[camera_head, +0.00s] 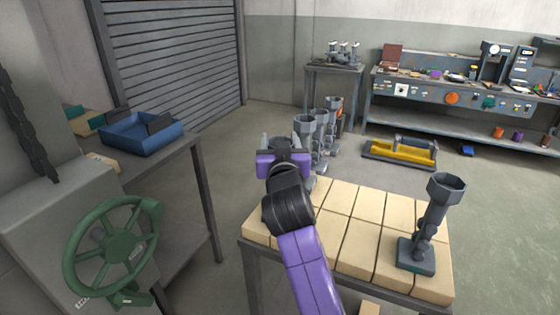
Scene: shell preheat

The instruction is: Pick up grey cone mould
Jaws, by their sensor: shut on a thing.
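My gripper (285,158), with purple sides, is over the far left part of the tan-topped table. It is shut on a grey thing, which appears to be the grey cone mould (285,142). Only a small part shows between and beyond the jaws. Its full shape is hidden by my gripper and wrist, and I cannot tell whether it touches anything below. A grey stand (424,228) with a flared cup on top stands upright at the right of the table, apart from my gripper.
Several similar grey cupped stands (318,132) are in a row just beyond my gripper. The tan table top (345,205) is bare in the middle. A blue tray (140,135) and a green handwheel (113,245) are at left. A yellow tray (400,152) is on the floor beyond.

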